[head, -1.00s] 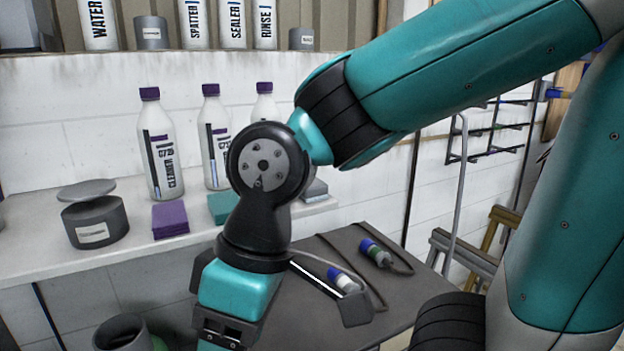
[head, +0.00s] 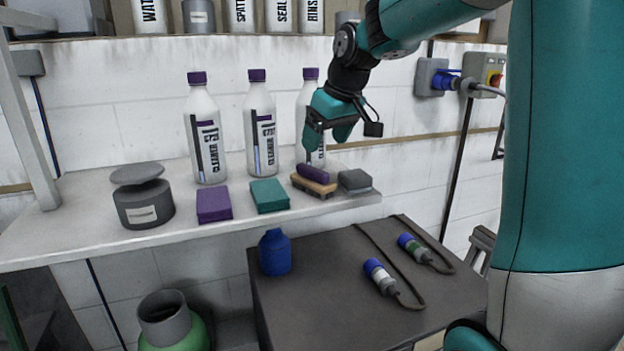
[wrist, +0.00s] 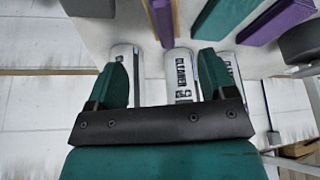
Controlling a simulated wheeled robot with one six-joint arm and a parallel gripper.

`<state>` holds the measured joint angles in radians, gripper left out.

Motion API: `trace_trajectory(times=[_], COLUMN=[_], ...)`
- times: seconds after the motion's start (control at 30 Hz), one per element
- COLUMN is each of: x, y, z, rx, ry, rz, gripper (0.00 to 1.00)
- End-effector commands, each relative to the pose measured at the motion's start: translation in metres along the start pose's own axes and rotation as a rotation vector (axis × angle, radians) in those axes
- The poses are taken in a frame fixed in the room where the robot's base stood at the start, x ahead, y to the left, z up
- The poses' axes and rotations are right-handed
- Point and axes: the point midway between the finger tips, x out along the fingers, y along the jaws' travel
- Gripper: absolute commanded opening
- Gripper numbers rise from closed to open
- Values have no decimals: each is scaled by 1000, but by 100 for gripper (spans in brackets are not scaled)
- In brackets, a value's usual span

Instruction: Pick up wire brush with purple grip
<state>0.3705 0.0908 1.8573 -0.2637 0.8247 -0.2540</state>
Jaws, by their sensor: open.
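The wire brush (head: 313,174) has a purple grip on a tan wooden block. It lies on the white shelf in the head view, between a teal block (head: 269,195) and a grey block (head: 355,181). In the wrist view the brush (wrist: 161,18) shows at the top, partly cut off, ahead of the space between my fingers. My gripper (head: 322,146) is open and empty, just above and behind the brush in the head view, in front of the right-hand bottle. Both fingers (wrist: 165,72) show apart in the wrist view.
Three white bottles with purple caps, the middle one (head: 261,125) among them, stand close behind the shelf items. A purple block (head: 214,204) and a dark tin (head: 145,207) are further left. Below is a dark cabinet top (head: 330,295) with a blue bottle (head: 275,252) and two connectors.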

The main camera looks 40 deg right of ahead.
Motion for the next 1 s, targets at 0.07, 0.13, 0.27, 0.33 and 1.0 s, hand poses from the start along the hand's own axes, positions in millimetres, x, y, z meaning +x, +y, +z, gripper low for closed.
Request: trace_trajectory(times=[0.07,0.13,0.27,0.33,1.0], x=[17,31,49,54,109], y=[-2,-2,-2,-2,-6], z=[0,0,-1,0,-1], rx=[-2,-1,-3,-3,-2], ry=[-5,-5,-3,-1,1], rz=[-4,-3,-2,-1,0], gripper=[77,77,77,77,77])
